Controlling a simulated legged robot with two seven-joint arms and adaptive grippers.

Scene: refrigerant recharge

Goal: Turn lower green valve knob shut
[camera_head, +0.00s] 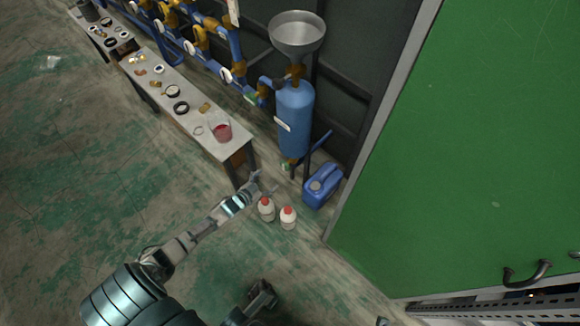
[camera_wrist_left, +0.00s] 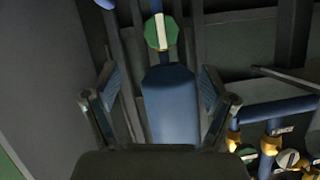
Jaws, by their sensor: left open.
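The lower green valve knob (camera_head: 286,166) sits under the blue tank (camera_head: 296,112) in the head view, small and partly hard to make out. In the left wrist view, which seems upside down, the green knob (camera_wrist_left: 158,32) is eight-sided with a pale stripe, beside the blue tank (camera_wrist_left: 172,108). My left gripper (camera_head: 263,184) is near the foot of the tank, close to the knob but apparently apart from it.
A long bench (camera_head: 190,120) with small parts and a red cup (camera_head: 222,132) stands left of the tank. A green panel (camera_head: 480,150) fills the right.

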